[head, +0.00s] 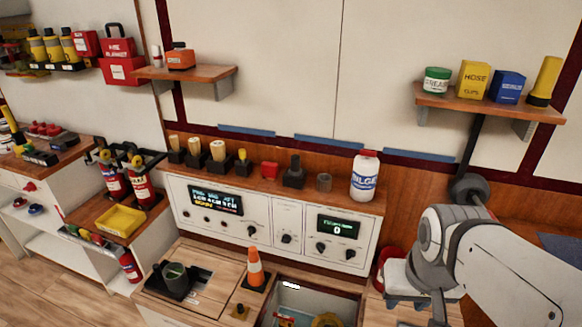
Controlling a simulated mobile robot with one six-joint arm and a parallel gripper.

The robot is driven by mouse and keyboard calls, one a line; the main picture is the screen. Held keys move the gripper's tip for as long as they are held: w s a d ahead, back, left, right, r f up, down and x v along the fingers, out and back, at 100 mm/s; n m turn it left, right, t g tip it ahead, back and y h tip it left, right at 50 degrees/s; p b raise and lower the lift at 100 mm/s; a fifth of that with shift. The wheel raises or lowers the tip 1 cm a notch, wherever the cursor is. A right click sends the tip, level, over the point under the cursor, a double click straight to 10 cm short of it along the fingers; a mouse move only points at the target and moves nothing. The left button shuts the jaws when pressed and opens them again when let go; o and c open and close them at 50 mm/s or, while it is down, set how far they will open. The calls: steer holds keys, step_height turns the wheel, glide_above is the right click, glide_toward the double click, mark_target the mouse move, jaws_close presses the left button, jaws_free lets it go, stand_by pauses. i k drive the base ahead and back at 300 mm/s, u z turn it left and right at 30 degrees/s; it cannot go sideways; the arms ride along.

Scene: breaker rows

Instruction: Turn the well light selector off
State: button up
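A white control panel (272,225) is set below the wooden ledge.
A wooden counter holds an orange cone (255,267), a dark holder with a cup (174,278) and an open well (312,300). A white bottle (364,176) and several small items stand on the ledge. A red bucket (385,265) is beside my arm.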

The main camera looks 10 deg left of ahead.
mark_target(350, 253)
steer(key=z, duration=0.25)
steer(key=k, duration=0.9)
steer(key=z, duration=0.7)
steer(key=i, duration=1)
